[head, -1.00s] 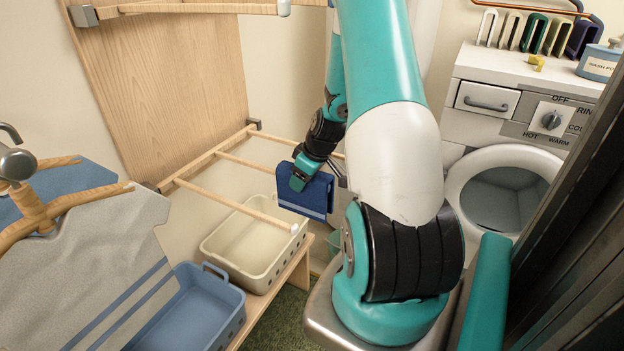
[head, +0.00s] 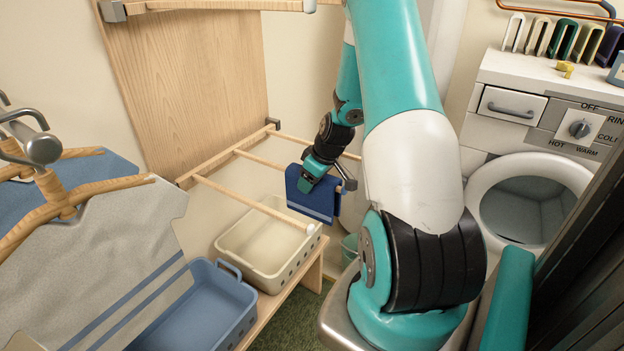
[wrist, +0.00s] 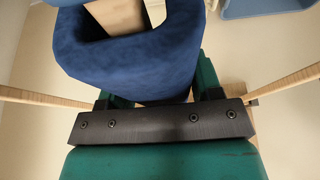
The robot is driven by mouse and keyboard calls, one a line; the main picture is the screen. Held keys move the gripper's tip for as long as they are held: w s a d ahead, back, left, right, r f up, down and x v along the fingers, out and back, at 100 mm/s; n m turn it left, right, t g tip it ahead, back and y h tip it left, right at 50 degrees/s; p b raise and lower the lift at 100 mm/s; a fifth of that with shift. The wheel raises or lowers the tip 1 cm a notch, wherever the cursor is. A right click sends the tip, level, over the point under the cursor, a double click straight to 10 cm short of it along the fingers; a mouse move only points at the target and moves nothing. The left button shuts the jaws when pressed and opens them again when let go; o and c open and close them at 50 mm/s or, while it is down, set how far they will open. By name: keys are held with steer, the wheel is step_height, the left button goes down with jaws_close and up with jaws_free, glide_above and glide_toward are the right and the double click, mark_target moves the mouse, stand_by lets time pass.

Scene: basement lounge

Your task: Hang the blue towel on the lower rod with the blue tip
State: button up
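My gripper (head: 313,178) is shut on the blue towel (head: 318,203), a dark blue folded cloth with a pale stripe near its lower edge. In the wrist view the towel (wrist: 130,65) sits between the teal fingers as an open fold. The lower rack has several wooden rods out from the wall. The front rod (head: 250,206) ends in a pale tip (head: 310,229). The middle rod (head: 262,160) runs toward the towel, and its end is hidden. The back rod (head: 300,140) passes behind my arm. No blue tip shows. I cannot tell whether the towel touches a rod.
An upper rod (head: 220,5) runs along the top. Below the rack, a cream basket (head: 285,272) and a blue basket (head: 190,325) stand on a wooden bench. A hanger stand with grey cloth (head: 110,240) is at left. A washing machine (head: 545,130) stands at right.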

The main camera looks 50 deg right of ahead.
steer(key=o, duration=0.4)
steer(key=shift+o, duration=0.2)
steer(key=v, duration=1.7)
steer(key=shift+r, duration=0.25)
